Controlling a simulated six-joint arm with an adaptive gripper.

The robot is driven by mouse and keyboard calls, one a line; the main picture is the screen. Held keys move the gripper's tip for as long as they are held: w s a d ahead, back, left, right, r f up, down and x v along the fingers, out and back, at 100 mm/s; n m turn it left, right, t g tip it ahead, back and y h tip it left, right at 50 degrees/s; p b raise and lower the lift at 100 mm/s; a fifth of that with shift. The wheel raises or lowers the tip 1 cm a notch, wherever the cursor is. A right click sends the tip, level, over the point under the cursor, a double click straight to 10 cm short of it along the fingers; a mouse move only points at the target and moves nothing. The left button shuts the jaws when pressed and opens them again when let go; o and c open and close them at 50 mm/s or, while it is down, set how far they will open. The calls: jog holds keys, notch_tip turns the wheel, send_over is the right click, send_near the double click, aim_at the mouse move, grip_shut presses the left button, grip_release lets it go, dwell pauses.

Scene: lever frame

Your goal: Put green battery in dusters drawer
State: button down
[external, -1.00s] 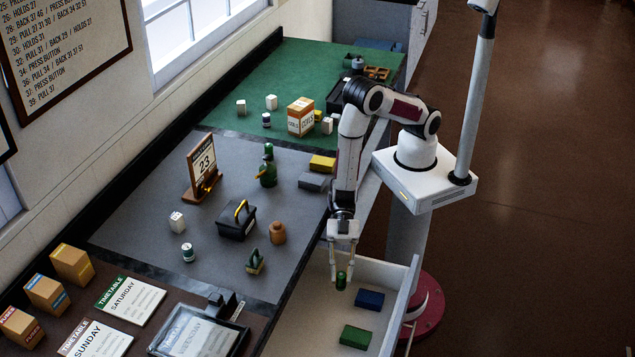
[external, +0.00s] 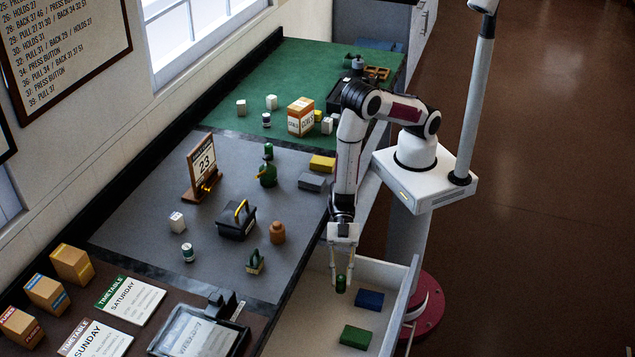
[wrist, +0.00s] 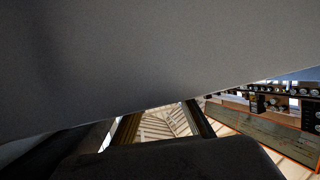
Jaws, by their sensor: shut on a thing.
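I cannot tell whether the battery touches the drawer floor. The drawer also holds a blue block (external: 369,300) and a green block (external: 356,337), to the right of and nearer than the battery. The wrist view shows mostly a grey surface; the battery does not show there.
The drawer's front wall (external: 403,307) stands at the right and the counter edge (external: 299,266) at the left. A terracotta jar (external: 277,232) and a black toolbox (external: 236,220) stand on the grey counter. Bare drawer floor lies around the blocks.

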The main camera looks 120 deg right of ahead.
jog(key=c, duration=1.8)
grip_release()
jog(key=shift+r, duration=0.65)
jog(key=shift+s+d+r, duration=0.25)
jog(key=shift+d+r, duration=0.15)
jog(key=shift+r, duration=0.95)
jog(key=shift+s+d+r, duration=0.2)
jog(key=shift+d+r, duration=0.2)
jog(key=shift+r, duration=0.9)
jog(key=shift+s+d+r, duration=0.25)
jog(key=shift+d+r, duration=0.15)
jog(key=shift+r, duration=0.95)
